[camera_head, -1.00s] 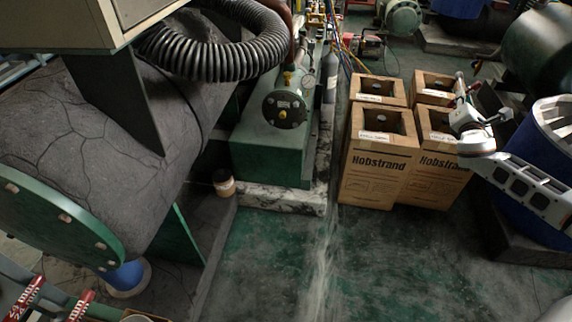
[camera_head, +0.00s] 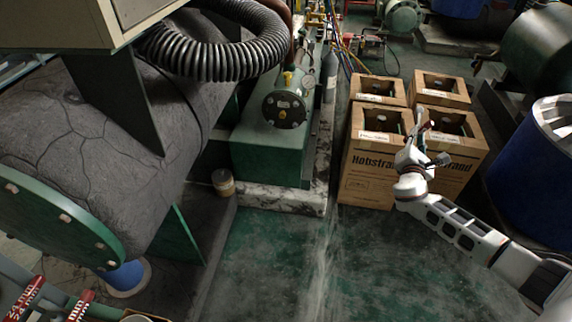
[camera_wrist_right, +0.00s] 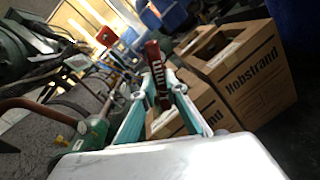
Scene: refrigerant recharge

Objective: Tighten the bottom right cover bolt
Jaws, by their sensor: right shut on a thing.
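My right gripper (camera_head: 420,122) is in front of the cardboard boxes in the head view. In the right wrist view, its teal fingers (camera_wrist_right: 158,95) are shut on a red tool (camera_wrist_right: 155,75) with white lettering, which points up and away. A dark round end cover (camera_head: 284,109) with bolts around its rim and a yellow fitting is on the green machine, left of my gripper and well apart from it. A larger green flange (camera_head: 60,222) with bolts is at the lower left. Which bolt is the bottom right cover bolt I cannot tell. My left gripper is out of view.
Several open cardboard boxes (camera_head: 365,170) stand behind my right arm. A blue drum (camera_head: 535,180) is at the right. Red size-marked tools (camera_head: 28,297) lie at the bottom left. The green-stained floor (camera_head: 270,260) between the machine and my arm is clear.

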